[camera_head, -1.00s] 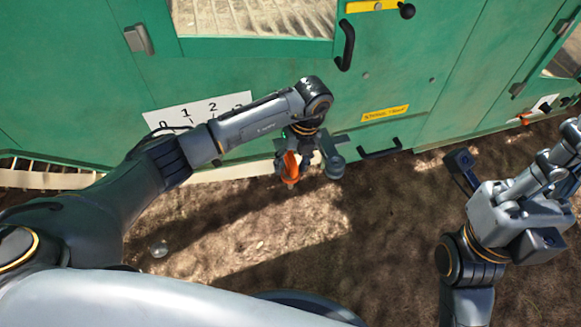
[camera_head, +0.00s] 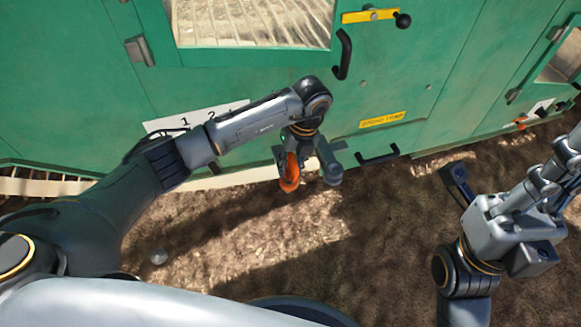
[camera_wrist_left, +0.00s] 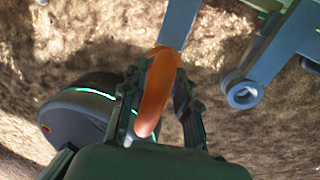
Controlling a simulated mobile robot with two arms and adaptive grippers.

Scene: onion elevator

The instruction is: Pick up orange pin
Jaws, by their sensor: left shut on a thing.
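The orange pin (camera_head: 289,172) shows in the head view just below the green machine's lower edge. It also shows in the left wrist view (camera_wrist_left: 156,90), curved and upright between the fingers. My left gripper (camera_wrist_left: 154,95) is shut on it, with dark fingers on both sides. The pin's far end overlaps a grey bar (camera_wrist_left: 180,22); whether they touch I cannot tell. My right gripper (camera_head: 460,182) is at the right, apart from the pin; its fingers are not clear.
The green machine (camera_head: 250,80) fills the back, with black handles (camera_head: 343,54) and a yellow label (camera_head: 383,119). A grey bracket with a round hole (camera_wrist_left: 243,94) is right of the pin. Bare brown ground (camera_head: 270,240) lies in front of the machine.

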